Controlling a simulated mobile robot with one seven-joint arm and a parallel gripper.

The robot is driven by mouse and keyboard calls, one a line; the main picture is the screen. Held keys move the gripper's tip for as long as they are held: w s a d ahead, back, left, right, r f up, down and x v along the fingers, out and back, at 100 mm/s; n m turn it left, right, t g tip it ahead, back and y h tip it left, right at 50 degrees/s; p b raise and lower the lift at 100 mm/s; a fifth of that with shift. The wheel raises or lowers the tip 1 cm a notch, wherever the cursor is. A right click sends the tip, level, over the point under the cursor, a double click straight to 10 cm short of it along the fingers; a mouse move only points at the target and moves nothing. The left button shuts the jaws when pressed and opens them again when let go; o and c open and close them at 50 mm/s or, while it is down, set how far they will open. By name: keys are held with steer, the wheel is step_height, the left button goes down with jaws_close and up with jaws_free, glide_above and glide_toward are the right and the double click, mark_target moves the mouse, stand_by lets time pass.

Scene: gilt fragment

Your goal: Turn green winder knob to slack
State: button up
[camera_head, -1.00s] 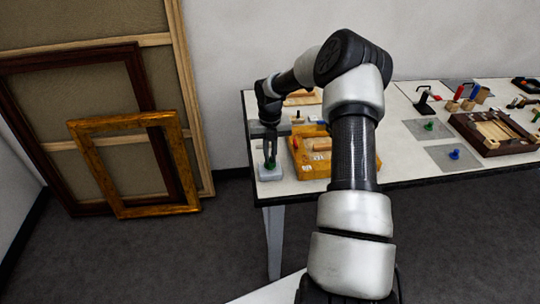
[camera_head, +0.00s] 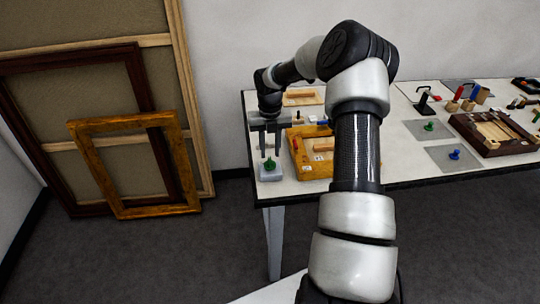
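The green winder knob (camera_head: 269,164) stands on a pale block-like base (camera_head: 271,174) at the near left corner of the table, in the head view. My gripper (camera_head: 270,152) points down just above the knob. Its two fingers are spread apart, with a gap between them and the knob's top below or between the tips. I cannot tell whether a finger touches the knob. The knob's small size hides which way it is turned.
A yellow-orange wooden tray (camera_head: 299,172) stands right of the knob. Another green knob (camera_head: 429,126) and a blue knob (camera_head: 454,154) sit on grey mats farther right. A dark wooden box (camera_head: 478,143) is beyond. Picture frames (camera_head: 157,212) lean at the left wall.

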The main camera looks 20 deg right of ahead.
mark_target(270, 160)
step_height(270, 160, up, 14)
steer(key=shift+r, duration=0.2)
stand_by(0.4)
